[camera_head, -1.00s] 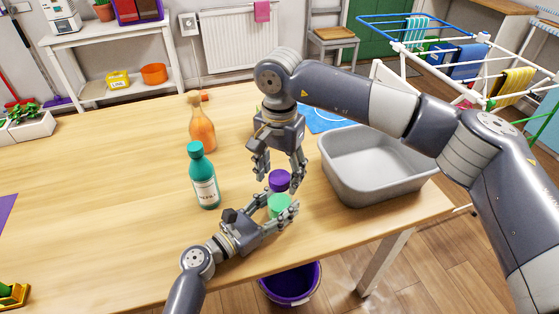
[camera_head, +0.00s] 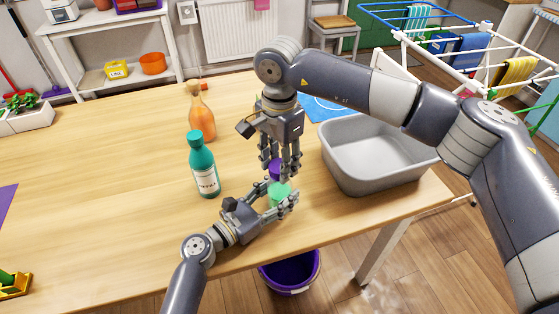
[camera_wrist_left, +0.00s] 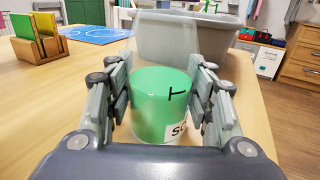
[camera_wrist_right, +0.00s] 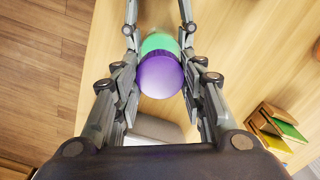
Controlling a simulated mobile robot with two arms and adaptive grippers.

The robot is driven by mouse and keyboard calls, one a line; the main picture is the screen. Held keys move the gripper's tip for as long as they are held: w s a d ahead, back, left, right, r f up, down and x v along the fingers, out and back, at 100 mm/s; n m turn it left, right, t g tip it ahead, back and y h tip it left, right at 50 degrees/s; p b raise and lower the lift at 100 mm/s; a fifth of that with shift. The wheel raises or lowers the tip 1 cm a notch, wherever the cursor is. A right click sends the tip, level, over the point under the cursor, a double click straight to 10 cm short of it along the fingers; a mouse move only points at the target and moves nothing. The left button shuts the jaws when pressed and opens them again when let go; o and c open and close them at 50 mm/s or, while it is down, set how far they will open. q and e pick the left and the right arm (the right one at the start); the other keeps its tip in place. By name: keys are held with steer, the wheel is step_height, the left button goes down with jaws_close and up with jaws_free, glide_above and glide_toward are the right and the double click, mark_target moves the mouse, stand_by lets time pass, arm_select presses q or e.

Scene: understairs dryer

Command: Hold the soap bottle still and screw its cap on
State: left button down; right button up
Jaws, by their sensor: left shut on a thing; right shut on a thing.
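The soap bottle (camera_head: 279,193) is green and stands upright near the table's front edge. It also shows in the left wrist view (camera_wrist_left: 160,104), with a white label partly in sight. My left gripper (camera_head: 284,201) is shut on the bottle's sides. The purple cap (camera_head: 275,168) is at the top of the bottle. In the right wrist view the cap (camera_wrist_right: 160,76) lies over the green bottle, slightly offset in the picture. My right gripper (camera_head: 281,174) points down from above and is shut on the cap. Fingers hide the joint between cap and bottle.
A grey basin (camera_head: 372,165) stands close on the right. A purple bucket (camera_head: 291,273) is below the table's front edge. The table's left side is mostly clear.

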steer(key=m, duration=0.5)
steer(key=shift+m, duration=0.4)
steer(key=m, duration=1.2)
steer(key=shift+f+m, duration=0.1)
steer(key=shift+m, duration=0.2)
steer(key=m, duration=0.5)
steer(key=shift+m, duration=0.3)
steer(key=o, duration=1.2)
steer(key=shift+o, duration=0.2)
step_height(320, 180, up, 12)
